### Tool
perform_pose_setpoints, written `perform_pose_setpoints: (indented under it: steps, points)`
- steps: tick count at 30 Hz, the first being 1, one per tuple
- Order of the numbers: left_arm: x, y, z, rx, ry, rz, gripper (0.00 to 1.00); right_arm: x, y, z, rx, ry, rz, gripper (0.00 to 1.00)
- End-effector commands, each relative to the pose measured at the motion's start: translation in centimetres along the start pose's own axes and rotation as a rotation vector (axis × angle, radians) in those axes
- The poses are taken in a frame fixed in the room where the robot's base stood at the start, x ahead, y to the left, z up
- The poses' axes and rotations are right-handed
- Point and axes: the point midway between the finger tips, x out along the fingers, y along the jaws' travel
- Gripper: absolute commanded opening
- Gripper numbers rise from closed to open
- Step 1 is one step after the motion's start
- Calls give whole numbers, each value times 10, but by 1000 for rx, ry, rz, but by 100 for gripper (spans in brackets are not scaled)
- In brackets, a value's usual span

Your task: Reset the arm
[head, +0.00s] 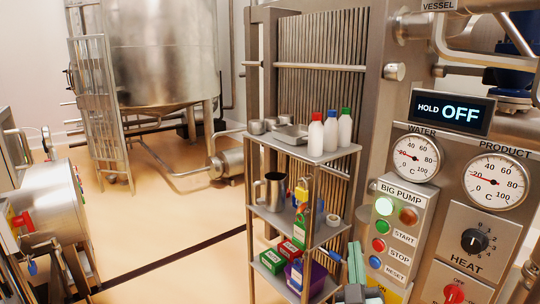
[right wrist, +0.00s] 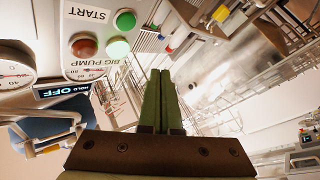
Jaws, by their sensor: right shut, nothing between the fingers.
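My right gripper (head: 356,248) shows at the bottom of the head view, its green fingers pointing up. It is just left of the big pump panel (head: 396,230) and in front of the shelf's right side. In the right wrist view the two green fingers of my right gripper (right wrist: 158,74) lie together, shut and empty. There the panel with its START label and lamps is above and left of the fingers, apart from them. Most of my right arm is out of view. My left gripper is not in view.
A metal shelf rack (head: 318,158) holds bottles, a steel jug (head: 270,192) and coloured boxes. The control panel with gauges (head: 415,158) and a heat knob (head: 474,241) fills the right. A large vessel (head: 165,55) stands behind. Open floor (head: 180,215) lies left of the rack.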

Motion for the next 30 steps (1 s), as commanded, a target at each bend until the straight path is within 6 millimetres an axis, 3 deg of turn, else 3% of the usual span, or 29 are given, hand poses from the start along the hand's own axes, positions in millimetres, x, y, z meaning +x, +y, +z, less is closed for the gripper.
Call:
perform_pose_setpoints:
  steps: [7, 11, 17, 21, 27, 30]
  points:
    - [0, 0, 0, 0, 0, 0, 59, -4, -3, 10, 4, -24, -17, 0]
    - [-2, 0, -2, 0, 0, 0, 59, -29, -18, 52, 33, -134, -91, 0]
    - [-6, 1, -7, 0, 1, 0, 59, -117, -52, 143, 122, -413, -282, 0]
    - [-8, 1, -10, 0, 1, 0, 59, -194, -69, 190, 201, -602, -410, 0]
    - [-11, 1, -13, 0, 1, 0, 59, -296, -80, 224, 319, -815, -548, 0]
    - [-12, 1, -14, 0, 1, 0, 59, -329, -81, 230, 362, -879, -586, 0]
